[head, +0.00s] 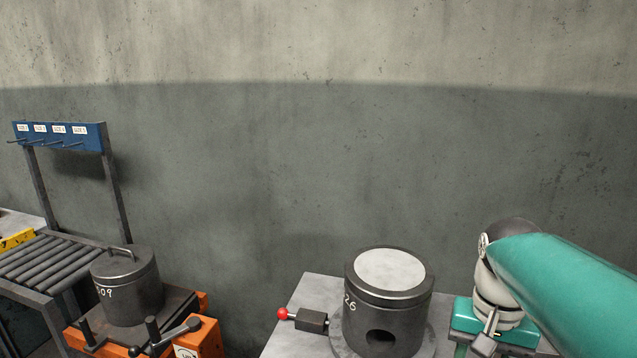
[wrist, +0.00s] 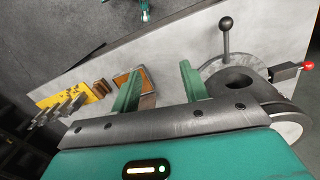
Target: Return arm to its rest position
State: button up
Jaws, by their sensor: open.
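My arm comes in from the right of the head view, its teal link (head: 570,290) reaching over the right end of the grey table. The fingers do not show clearly there. In the wrist view my gripper (wrist: 160,85) has its two green fingers spread apart with nothing held between them. Beyond the fingers is the grey table top. A small orange-rimmed tray (wrist: 122,80) lies behind the left finger, partly hidden. A dark cylinder with a hole (wrist: 245,84) stands to the right of the right finger, apart from it.
In the head view the dark cylinder marked 26 (head: 388,305) stands on the table beside a red-knobbed lever (head: 300,318). Left are a dark cylinder marked 09 (head: 130,285) on an orange fixture (head: 205,335), a roller conveyor (head: 50,262) and a blue peg rack (head: 60,135).

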jog(key=s+a+f+n+t, duration=0.2)
jog(key=s+a+n+t, duration=0.3)
jog(key=a, duration=0.4)
jog(key=shift+s+t, duration=0.2)
jog(key=shift+t, duration=0.3)
jog(key=shift+d, duration=0.1)
